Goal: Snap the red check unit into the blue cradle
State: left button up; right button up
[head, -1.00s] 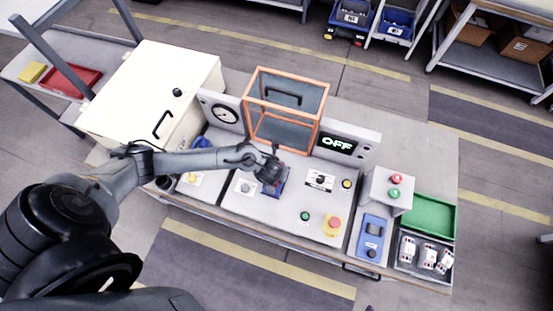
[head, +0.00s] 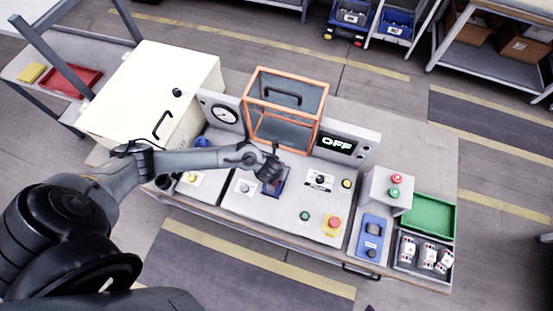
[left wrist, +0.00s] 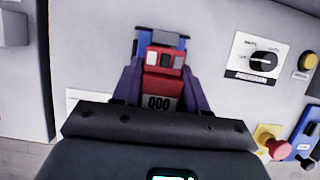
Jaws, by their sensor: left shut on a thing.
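The red check unit (left wrist: 163,88) is between the fingers of my left gripper (left wrist: 152,85), which is shut on it. In the left wrist view its top lies at the blue cradle (left wrist: 178,42); I cannot tell whether it is seated or just above. In the head view my left gripper (head: 268,176) is over the blue cradle (head: 281,182) on the grey bench panel, covering most of the unit. My right gripper is not in view.
An orange-framed guard box (head: 283,135) stands behind the cradle. A program knob plate (head: 319,181) and a red emergency button (head: 334,223) lie to the right. A display (head: 337,144) reads OFF. A tray of white units (head: 424,256) and a green tray (head: 430,216) are far right.

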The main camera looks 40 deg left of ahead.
pick_arm(q)
jog(key=shift+f+b, duration=0.35)
jog(key=shift+f, duration=0.05)
